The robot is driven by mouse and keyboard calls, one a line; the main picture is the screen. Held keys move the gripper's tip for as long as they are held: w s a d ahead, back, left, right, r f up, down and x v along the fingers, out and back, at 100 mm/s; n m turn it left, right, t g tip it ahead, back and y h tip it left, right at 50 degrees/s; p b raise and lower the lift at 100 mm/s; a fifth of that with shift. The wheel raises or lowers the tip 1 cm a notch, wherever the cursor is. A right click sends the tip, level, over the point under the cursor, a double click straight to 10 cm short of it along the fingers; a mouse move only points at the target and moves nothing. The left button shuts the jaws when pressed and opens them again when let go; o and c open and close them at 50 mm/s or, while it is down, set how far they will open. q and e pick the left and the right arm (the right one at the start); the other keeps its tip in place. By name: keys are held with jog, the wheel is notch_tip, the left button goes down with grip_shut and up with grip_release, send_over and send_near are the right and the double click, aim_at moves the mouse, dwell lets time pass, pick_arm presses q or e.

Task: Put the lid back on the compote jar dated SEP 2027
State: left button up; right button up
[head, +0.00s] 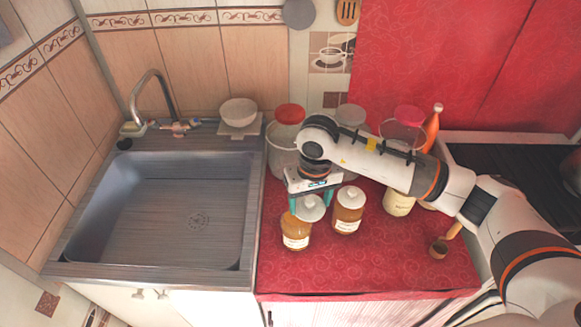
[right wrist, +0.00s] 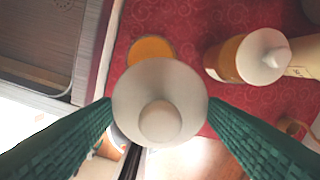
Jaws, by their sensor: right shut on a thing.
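My right gripper (head: 310,202) is shut on a whitish round lid with a knob (head: 311,211), which shows between the green fingers in the right wrist view (right wrist: 160,118). Below it stands an open jar of orange compote (head: 296,232), its orange top partly hidden behind the lid in the right wrist view (right wrist: 151,47). The lid looks held above the jar and offset from its mouth; the exact gap is hard to tell. A similar amber jar (head: 347,219) wears its white lid close by on the right. The label dates are too small to read. My left gripper is not in view.
A pale labelled jar (head: 398,204) stands right of the amber jars, and a small brown cup (head: 438,247) lies farther right. The sink (head: 170,215) is left. The red counter's front is clear.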

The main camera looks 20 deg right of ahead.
aim_at(297, 204)
pick_arm(q)
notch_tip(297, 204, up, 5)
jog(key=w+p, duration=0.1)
jog(key=p, duration=0.2)
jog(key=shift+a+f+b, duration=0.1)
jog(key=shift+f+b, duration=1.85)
pick_arm(e)
jog(key=shift+w+a+f, duration=0.3)
jog(key=shift+w+f, duration=0.35)
jog(key=shift+f, duration=0.3)
jog(key=shift+w+a+f, duration=0.25)
jog(key=shift+w+f, duration=0.4)
jog(key=shift+f, duration=0.35)
jog(key=shift+w+a+f, duration=0.3)
jog(key=shift+w+f, duration=0.35)
jog(key=shift+f, duration=0.3)
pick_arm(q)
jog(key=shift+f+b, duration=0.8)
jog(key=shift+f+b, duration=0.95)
pick_arm(e)
jog(key=shift+f, duration=0.2)
jog(key=o, duration=1.2)
jog(key=shift+r, duration=0.15)
